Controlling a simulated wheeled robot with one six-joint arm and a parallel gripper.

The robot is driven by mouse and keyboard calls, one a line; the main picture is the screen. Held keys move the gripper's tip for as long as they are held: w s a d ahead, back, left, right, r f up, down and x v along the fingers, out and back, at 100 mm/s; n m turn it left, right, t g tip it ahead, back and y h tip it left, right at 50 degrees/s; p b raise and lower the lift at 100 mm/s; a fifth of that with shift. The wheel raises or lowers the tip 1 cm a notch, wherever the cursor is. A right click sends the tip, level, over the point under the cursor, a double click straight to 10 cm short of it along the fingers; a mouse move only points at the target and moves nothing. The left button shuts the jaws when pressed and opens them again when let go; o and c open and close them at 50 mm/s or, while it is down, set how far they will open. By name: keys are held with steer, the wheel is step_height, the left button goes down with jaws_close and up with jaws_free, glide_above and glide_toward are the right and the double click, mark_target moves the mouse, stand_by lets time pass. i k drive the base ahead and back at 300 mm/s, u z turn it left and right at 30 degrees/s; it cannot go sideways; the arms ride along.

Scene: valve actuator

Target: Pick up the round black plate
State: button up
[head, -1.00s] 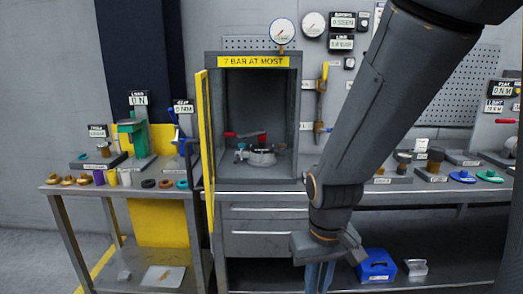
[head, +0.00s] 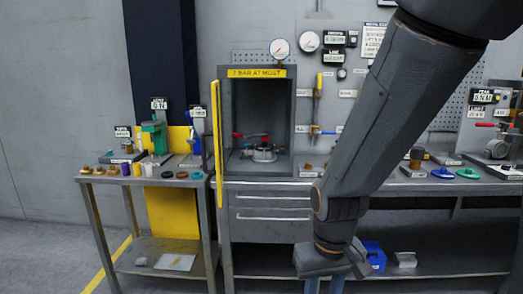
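I cannot make out a clear round black plate. A small round black piece (head: 167,174), which looks like a ring, lies on the left bench beside a brown ring (head: 182,174) and a teal ring (head: 197,175). A blue disc (head: 443,173) and a green disc (head: 468,172) lie on the right bench. My arm hides part of that bench. My gripper (head: 325,287) hangs low in front of the benches, far from these pieces.
A grey cabinet (head: 224,112) with an open yellow door (head: 217,145) stands in the middle, holding a metal fitting (head: 264,154). Small brass and coloured parts line the left bench (head: 85,179). A blue bin (head: 375,256) sits on the lower right shelf. Floor is free at left.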

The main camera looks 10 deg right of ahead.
mark_target(264, 145)
steer(key=u, duration=0.25)
steer(key=i, duration=1.2)
steer(key=z, duration=0.75)
